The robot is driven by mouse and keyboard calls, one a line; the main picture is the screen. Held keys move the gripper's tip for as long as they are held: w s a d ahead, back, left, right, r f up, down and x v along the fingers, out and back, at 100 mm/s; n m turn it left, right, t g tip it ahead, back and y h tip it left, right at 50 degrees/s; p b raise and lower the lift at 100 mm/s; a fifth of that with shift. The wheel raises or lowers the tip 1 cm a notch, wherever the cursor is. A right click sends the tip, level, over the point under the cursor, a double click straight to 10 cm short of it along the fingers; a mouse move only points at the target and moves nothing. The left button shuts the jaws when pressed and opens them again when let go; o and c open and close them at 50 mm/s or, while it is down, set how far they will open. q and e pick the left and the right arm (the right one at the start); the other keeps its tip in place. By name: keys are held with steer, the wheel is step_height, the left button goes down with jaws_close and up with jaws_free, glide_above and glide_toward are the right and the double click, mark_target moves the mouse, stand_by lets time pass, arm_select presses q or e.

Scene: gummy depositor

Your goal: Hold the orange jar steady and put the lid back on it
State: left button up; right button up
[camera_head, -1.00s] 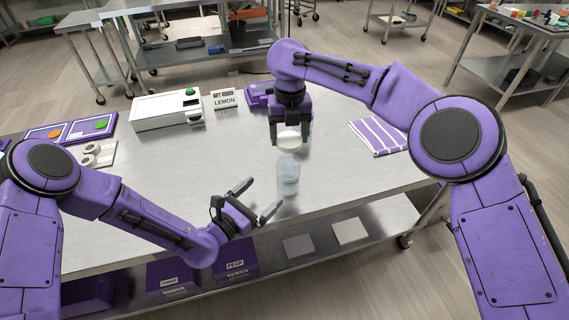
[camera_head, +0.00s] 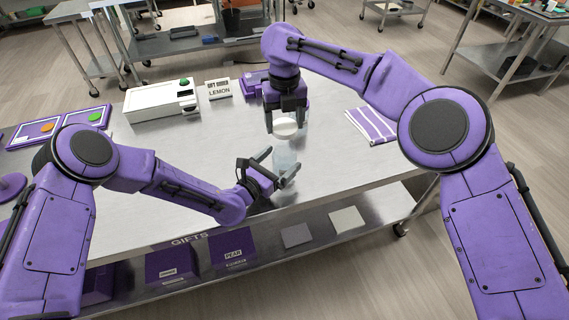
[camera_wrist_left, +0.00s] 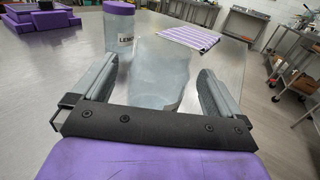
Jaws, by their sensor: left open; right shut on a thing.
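A clear, pale bluish open jar (camera_head: 287,158) stands upright on the steel table; no orange colour shows on it. In the left wrist view the jar (camera_wrist_left: 160,72) stands between the spread fingers. My left gripper (camera_head: 278,166) is open, with a finger on each side of the jar's near part; I cannot tell whether either touches it. My right gripper (camera_head: 285,116) is shut on a white round lid (camera_head: 285,128), held above and slightly behind the jar.
A striped towel (camera_head: 372,125) lies at the right of the table. A white machine with a green button (camera_head: 160,103) and a LEMON sign (camera_head: 219,91) stand at the back. Labelled purple boxes (camera_head: 230,247) sit on the lower shelf.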

arm_select(q)
steer(key=shift+x, duration=1.3)
steer(key=c, duration=1.4)
arm_select(e)
glide_above(284, 143)
steer(key=s, duration=0.2)
steer(key=shift+s+f, duration=0.15)
steer(key=shift+f, duration=2.4)
steer(key=shift+f, duration=0.85)
steer(key=shift+f, duration=0.55)
